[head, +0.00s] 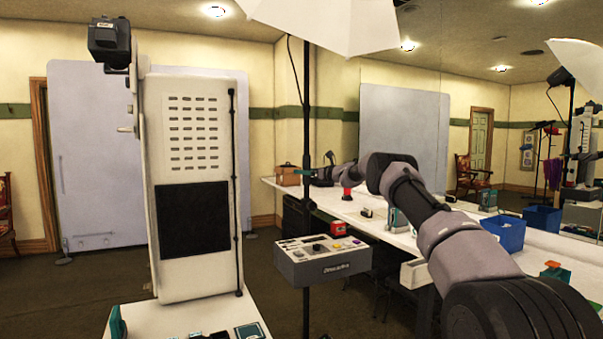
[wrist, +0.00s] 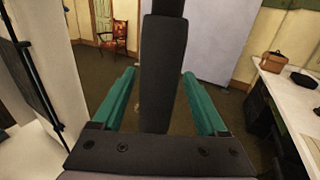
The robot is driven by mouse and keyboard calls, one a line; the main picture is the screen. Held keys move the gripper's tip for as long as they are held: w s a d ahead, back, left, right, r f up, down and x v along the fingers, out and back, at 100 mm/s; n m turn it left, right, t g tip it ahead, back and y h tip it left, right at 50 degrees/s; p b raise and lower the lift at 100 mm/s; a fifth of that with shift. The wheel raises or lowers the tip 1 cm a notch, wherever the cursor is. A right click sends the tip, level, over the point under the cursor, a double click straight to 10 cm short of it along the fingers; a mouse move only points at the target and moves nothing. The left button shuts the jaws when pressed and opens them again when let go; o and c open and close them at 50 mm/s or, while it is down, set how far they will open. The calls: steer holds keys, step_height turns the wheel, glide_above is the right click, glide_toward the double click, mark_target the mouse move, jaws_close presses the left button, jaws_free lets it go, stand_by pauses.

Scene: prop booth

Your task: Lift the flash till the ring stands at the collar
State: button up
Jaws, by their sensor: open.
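A dark upright pole (head: 307,110) stands beneath a white umbrella (head: 320,22) at the top of the head view. I cannot make out the flash, ring or collar for certain. In the wrist view my gripper (wrist: 158,73) is open, one teal finger on each side of a dark upright bar (wrist: 161,75), apparently the pole. Gaps show between fingers and bar. The bar is thicker below and narrower near the top edge.
A grey control box (head: 322,260) with knobs sits in front of the pole's lower part. A tall white cabinet (head: 195,270) stands left, with a black device (head: 109,42) above it.

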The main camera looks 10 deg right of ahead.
steer(key=shift+x, duration=0.8)
steer(key=shift+s+a, duration=0.1)
steer(key=shift+c, duration=0.3)
jaws_close()
stand_by(0.6)
